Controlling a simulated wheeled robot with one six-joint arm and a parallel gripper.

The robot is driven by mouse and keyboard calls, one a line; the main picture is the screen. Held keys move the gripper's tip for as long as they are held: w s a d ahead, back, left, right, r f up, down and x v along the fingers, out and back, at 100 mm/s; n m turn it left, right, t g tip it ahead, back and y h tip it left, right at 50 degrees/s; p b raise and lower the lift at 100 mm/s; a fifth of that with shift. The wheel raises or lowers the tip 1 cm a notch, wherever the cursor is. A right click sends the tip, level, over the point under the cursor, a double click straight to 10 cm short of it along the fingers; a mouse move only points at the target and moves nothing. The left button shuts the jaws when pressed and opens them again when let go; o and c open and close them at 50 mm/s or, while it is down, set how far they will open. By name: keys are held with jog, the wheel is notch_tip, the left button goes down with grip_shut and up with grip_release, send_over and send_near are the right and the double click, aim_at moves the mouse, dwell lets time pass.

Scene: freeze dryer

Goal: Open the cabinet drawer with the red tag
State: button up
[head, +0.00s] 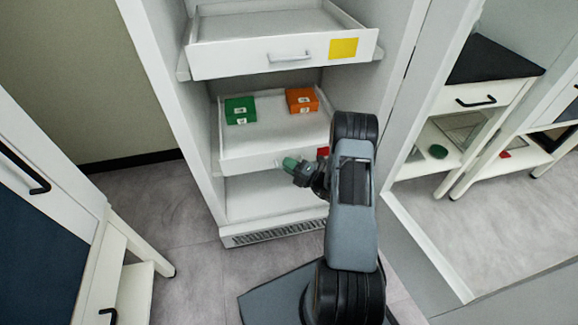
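The drawer with the red tag (323,152) is the lower white drawer (240,164) in the tall white cabinet (163,75). Its inside shows from above, with a green box (240,110) at the left and an orange box (302,100) at the right. How far it stands out of the cabinet is hard to tell. My gripper (287,162), with greenish fingertips, is at the middle of this drawer's front, where its handle is mostly hidden. I cannot tell whether the fingers are around the handle. My arm covers the drawer's right end.
Above, a drawer with a yellow tag (343,47) stands pulled out, empty. The cabinet's large door (420,230) stands open at the right. White furniture with black handles (38,180) is at the left. Floor (195,250) is clear between it and the cabinet.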

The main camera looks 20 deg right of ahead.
jog(key=shift+c, duration=0.4)
grip_shut()
